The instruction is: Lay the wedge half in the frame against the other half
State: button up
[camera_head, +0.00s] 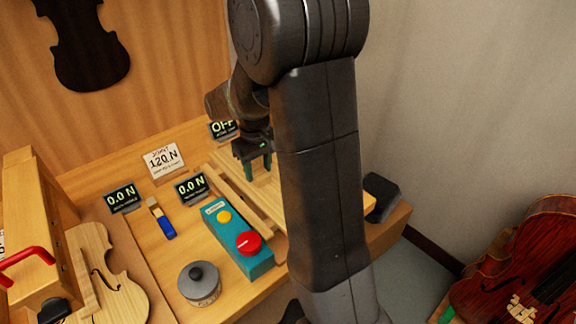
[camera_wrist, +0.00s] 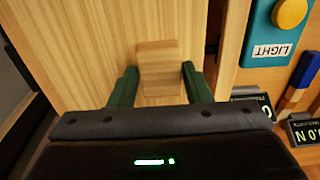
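My gripper (camera_head: 257,168) points down over the pale wooden work at the back right of the bench, partly behind my arm in the head view. In the wrist view its two green fingers (camera_wrist: 160,78) stand on either side of a small wooden block (camera_wrist: 159,56). They are very close to its sides; I cannot tell whether they press on it. Behind the block lies a broad pale wooden surface (camera_wrist: 70,50), which seems to be the wedge wood in the frame. The seam between the halves is not clear. A long wooden rail (camera_head: 240,190) runs beside it.
A teal control box (camera_head: 238,240) with a yellow button and red knob stands near the frame. A round weight (camera_head: 199,284), a blue-handled brush (camera_head: 161,219) and small displays (camera_head: 191,187) lie left. A violin body (camera_head: 108,272) lies front left.

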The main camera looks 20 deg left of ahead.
jog(key=o, duration=0.4)
jog(key=shift+r, duration=0.1)
notch_tip(320, 180, up, 14)
dwell(0.3)
jog(key=shift+f, duration=0.25)
notch_tip(320, 180, down, 14)
jog(key=shift+r, duration=0.15)
jog(key=shift+s, duration=0.1)
jog(key=shift+s+a, duration=0.1)
dwell(0.5)
